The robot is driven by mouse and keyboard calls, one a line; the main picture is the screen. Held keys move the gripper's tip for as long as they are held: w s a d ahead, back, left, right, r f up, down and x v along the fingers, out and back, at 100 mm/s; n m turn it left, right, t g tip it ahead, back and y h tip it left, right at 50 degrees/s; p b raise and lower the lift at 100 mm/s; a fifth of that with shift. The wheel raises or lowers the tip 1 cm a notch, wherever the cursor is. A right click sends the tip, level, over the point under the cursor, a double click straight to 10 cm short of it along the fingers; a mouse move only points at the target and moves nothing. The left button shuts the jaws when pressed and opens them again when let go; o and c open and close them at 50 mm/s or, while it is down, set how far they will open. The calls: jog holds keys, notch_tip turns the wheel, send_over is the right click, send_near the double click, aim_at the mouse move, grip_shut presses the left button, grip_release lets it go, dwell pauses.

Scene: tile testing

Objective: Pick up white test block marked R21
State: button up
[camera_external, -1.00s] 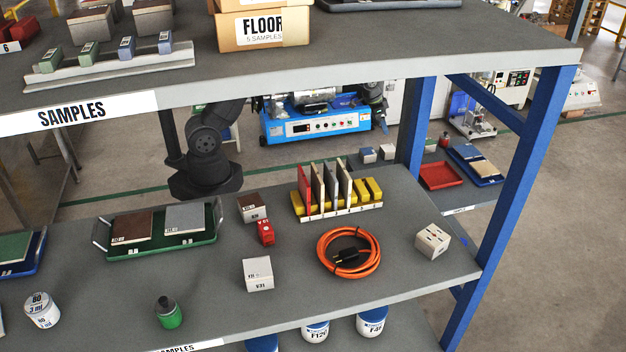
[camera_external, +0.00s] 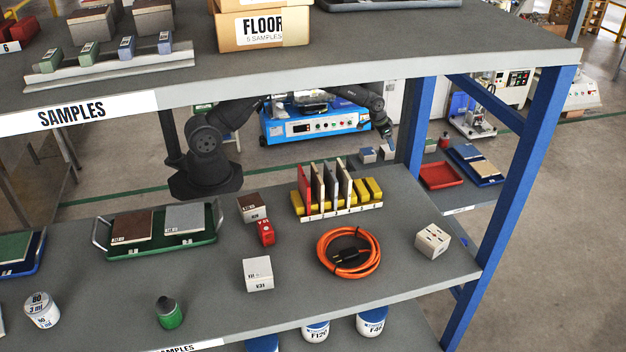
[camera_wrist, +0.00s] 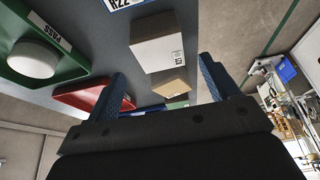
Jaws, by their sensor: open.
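A white block (camera_wrist: 157,48) with a small dark-printed label sits on the grey surface in the wrist view. The label is too small to read surely. My gripper (camera_wrist: 161,76) is open, its two blue fingers apart on either side of the view, with the block ahead of and between them. No contact shows. In the external view my gripper (camera_external: 387,131) is over the far table, just above two small blocks, a left one (camera_external: 367,155) and a right one (camera_external: 388,153). Their markings cannot be read there.
In the wrist view, a blue-edged label (camera_wrist: 122,4) is at the top, a green tray (camera_wrist: 60,68) holds a white round piece, and a red tray (camera_wrist: 85,97) is near the left finger. A blue post (camera_external: 415,125) stands close right.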

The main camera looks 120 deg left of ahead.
aim_at(388, 148)
jog(key=shift+s+x, duration=0.1)
jog(key=shift+x, duration=1.25)
jog(key=shift+s+x, duration=0.15)
jog(key=shift+x, duration=1.2)
jog(key=shift+d, duration=0.15)
jog(key=c, duration=1.3)
